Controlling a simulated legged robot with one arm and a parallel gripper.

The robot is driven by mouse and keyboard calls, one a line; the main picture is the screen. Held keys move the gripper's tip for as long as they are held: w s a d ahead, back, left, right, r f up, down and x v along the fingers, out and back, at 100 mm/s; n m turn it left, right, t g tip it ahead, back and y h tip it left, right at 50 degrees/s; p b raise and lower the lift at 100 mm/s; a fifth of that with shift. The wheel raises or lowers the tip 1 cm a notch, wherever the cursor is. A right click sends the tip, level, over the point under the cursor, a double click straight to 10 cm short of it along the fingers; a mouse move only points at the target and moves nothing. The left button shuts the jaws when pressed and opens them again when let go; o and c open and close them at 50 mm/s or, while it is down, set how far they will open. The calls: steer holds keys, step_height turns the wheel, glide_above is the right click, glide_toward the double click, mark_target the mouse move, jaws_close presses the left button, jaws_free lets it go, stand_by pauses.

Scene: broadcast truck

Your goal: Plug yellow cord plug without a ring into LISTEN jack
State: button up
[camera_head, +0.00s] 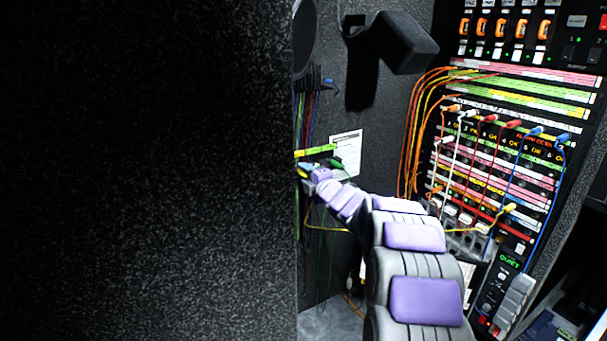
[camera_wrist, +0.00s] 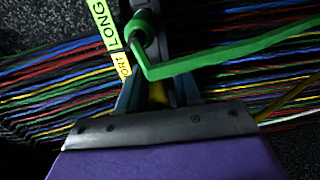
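My gripper (camera_head: 309,180) is at the hanging cords on the left wall. In the wrist view my gripper (camera_wrist: 160,92) has a yellow plug (camera_wrist: 158,92) between its fingers, apparently clasped and mostly hidden. A yellow cord (camera_head: 330,228) runs from near the gripper, behind my arm, and reappears on the right. Its other end appears to be a yellow plug (camera_head: 510,208) at the lower right of the patch panel (camera_head: 500,150). I cannot tell whether either plug has a ring. I cannot read a LISTEN label; my arm covers part of the lower panel.
Many coloured cords (camera_wrist: 50,75) hang close behind the gripper. Orange, white, red and blue cords (camera_head: 522,170) cross the panel. A dark wall (camera_head: 150,170) fills the left.

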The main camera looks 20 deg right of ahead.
steer(key=shift+a+r, duration=0.15)
steer(key=shift+r, duration=0.1)
jaws_close()
steer(key=shift+o, duration=0.9)
jaws_free()
steer(key=o, duration=0.6)
steer(key=shift+a, duration=0.35)
steer(key=o, duration=0.3)
steer(key=shift+f, duration=0.1)
steer(key=shift+d, duration=0.4)
steer(key=shift+s+d+f, duration=0.1)
steer(key=shift+s+d, duration=0.1)
steer(key=shift+s, duration=0.25)
steer(key=s+d+b, duration=0.2)
steer(key=s, duration=1.4)
steer(key=shift+d, duration=0.4)
